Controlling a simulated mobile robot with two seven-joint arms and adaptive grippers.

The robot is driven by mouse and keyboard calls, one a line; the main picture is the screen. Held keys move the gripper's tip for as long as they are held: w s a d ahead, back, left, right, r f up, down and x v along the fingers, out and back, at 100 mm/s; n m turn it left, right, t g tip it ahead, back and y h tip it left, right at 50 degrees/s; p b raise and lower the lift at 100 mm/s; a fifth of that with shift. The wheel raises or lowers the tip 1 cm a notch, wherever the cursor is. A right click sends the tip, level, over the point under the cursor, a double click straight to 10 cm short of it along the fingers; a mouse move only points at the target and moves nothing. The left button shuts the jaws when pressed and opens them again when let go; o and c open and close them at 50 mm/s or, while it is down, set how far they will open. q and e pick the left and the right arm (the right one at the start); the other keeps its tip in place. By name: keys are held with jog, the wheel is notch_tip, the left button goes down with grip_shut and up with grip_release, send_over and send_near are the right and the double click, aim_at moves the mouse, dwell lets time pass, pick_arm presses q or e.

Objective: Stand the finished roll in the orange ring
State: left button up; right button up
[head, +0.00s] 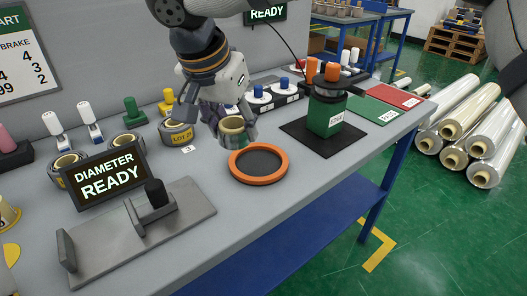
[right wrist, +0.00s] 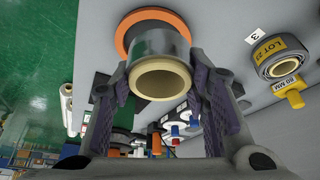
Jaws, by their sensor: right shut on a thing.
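The finished roll (head: 233,138), a silvery wrapped film roll with a tan core, is held upright in my right gripper (head: 226,122). In the right wrist view the roll (right wrist: 163,43) sits between the two fingers of the gripper (right wrist: 161,82), its open core facing the camera. The orange ring (head: 262,181) lies flat on the bench around a dark disc. The roll appears at the ring's back-left edge in the head view. In the right wrist view it overlaps the ring (right wrist: 122,38), hiding much of it; the height gap is unclear. My left gripper is out of view.
A display reading DIAMETER READY (head: 108,174) and a grey fixture (head: 105,248) stand front left. A LOT-labelled roll (head: 176,134) is behind left. A green device (head: 326,116) on a black mat stands to the right. The bench in front of the ring is clear.

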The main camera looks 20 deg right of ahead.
send_near(262, 160)
jog(key=shift+w+d+f, duration=0.2)
jog(key=shift+w+f, duration=0.05)
jog(key=shift+w, duration=0.3)
jog(key=x, duration=0.5)
jog(key=shift+s+f, duration=0.15)
jog(key=shift+s, duration=0.1)
jog(key=o, duration=1.1)
jog(key=shift+f, duration=0.1)
jog(key=shift+o, duration=0.2)
jog(key=v, duration=1.2)
jog(key=shift+r, duration=0.2)
